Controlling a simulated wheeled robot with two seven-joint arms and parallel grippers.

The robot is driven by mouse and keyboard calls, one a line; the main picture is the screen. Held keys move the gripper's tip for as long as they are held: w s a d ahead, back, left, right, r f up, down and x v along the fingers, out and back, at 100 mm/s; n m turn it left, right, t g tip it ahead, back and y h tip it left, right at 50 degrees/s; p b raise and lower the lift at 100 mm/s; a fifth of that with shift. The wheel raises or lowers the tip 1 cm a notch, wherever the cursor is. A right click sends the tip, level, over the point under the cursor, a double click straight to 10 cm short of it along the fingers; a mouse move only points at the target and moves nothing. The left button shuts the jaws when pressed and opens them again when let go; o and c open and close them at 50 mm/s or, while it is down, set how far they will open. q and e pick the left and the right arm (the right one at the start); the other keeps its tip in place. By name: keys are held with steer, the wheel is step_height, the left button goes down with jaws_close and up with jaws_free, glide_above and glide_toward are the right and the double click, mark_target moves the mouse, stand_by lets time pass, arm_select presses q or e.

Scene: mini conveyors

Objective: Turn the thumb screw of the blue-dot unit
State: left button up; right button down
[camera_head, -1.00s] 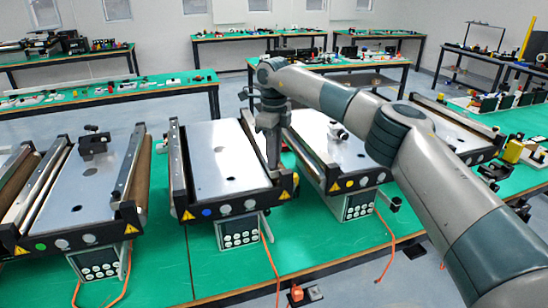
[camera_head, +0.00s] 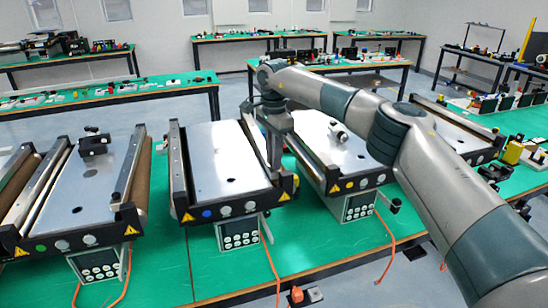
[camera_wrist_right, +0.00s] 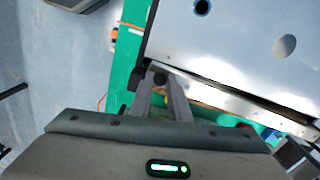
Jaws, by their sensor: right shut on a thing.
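The blue-dot unit is a mini conveyor (camera_head: 222,150) with a bare metal bed, a blue dot (camera_head: 207,213) on its front end and a keypad box below. My right gripper (camera_head: 275,168) points down at the right side rail of this unit, near its front end. In the right wrist view, the two fingers (camera_wrist_right: 161,82) close around a small dark knob, the thumb screw (camera_wrist_right: 160,77), beside the metal bed (camera_wrist_right: 215,55). The fingers hide much of the screw. My left gripper is in neither view.
A green-dot conveyor (camera_head: 85,200) stands to the left and a yellow-dot conveyor (camera_head: 335,150) close to the right. An orange cable (camera_head: 270,262) hangs at the front. Green table surface (camera_head: 170,262) shows between the left and middle units.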

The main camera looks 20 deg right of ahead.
steer(key=n, duration=0.5)
steer(key=shift+r+n, duration=0.1)
steer(key=shift+n, duration=2.5)
steer(key=c, duration=1.7)
jaws_free()
steer(key=shift+o, duration=0.2)
